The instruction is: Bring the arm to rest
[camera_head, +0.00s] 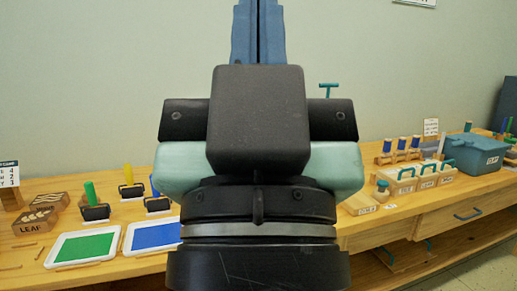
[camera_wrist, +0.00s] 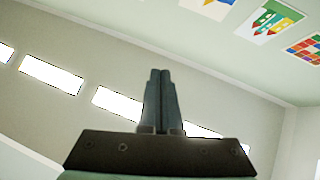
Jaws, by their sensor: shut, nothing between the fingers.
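My gripper (camera_head: 258,30) stands upright in the middle of the head view, its blue-grey fingers together and pointing up past the top edge. It is raised in front of the wall, above and nearer than the table, and hides the middle of the tabletop. In the wrist view my gripper (camera_wrist: 161,78) shows its two fingers side by side, closed, with nothing between them. The wrist view looks up past the fingers to the upper wall and ceiling.
A wooden table (camera_head: 420,204) runs along the wall. A green pad (camera_head: 84,246), a blue pad (camera_head: 154,236), stampers and a LEAF block (camera_head: 33,222) lie at left. A blue lidded box (camera_head: 472,153) and wooden holders stand at right. Around the raised fingers there is open air.

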